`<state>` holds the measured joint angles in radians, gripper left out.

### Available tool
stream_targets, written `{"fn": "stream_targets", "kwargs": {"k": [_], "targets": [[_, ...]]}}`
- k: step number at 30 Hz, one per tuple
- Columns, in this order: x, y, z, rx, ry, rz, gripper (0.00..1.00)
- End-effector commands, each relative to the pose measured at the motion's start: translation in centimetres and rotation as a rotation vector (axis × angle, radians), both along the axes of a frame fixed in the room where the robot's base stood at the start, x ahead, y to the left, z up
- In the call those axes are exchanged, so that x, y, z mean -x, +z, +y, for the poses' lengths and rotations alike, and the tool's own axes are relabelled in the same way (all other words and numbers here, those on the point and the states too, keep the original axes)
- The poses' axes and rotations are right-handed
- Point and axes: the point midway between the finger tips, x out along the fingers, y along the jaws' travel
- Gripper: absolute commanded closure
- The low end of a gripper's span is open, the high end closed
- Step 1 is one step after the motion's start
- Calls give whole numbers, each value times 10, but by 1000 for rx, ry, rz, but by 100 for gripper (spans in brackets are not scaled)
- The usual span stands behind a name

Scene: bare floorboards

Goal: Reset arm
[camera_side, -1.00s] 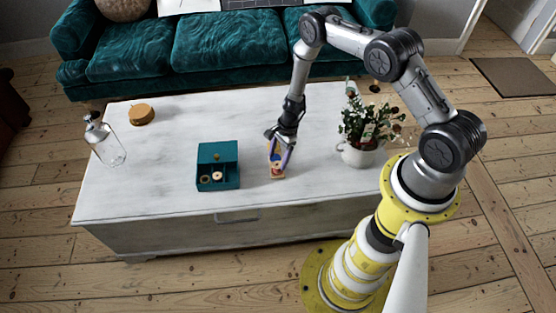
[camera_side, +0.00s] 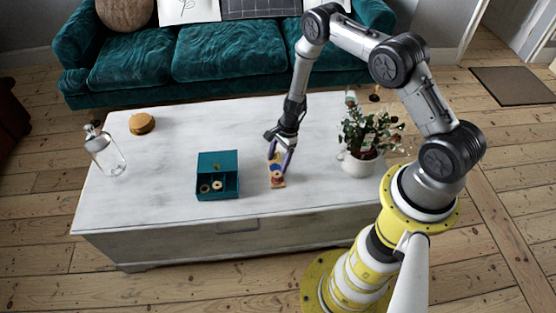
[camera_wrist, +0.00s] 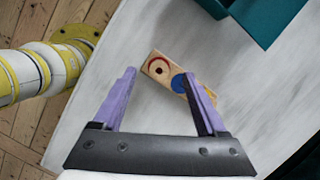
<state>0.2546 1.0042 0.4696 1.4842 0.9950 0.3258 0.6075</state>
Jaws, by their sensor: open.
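My gripper (camera_side: 279,160) points down over the right-middle part of the white table. Its purple fingers are spread apart in the wrist view (camera_wrist: 165,82), with nothing held between them. A small wooden block (camera_side: 278,182) lies on the table just below the fingertips. In the wrist view the block (camera_wrist: 158,66) shows a red ring with a dark centre and a blue disc. The right finger partly covers its right end.
An open teal box (camera_side: 218,192) with small round pieces stands left of the gripper. A potted plant (camera_side: 361,164) stands close on the right. A glass bottle (camera_side: 105,155) and round wooden object (camera_side: 142,123) are at the left. A teal sofa (camera_side: 225,55) is behind.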

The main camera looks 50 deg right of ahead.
Motion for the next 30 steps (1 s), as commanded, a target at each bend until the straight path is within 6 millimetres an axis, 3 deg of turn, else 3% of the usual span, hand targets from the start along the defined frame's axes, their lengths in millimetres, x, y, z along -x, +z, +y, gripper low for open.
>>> {"fn": "stream_targets", "kwargs": {"k": [6,8,11,15,20,25,30], "targets": [[-4,4,2,2,7,-9,25],[-14,14,2,9,12,-33,25],[-43,48,1,26,25,-107,25],[-84,132,6,62,75,-249,25],[-102,237,22,102,191,-400,25],[-89,340,43,153,360,-540,25],[-48,426,65,223,553,-658,25]]}}
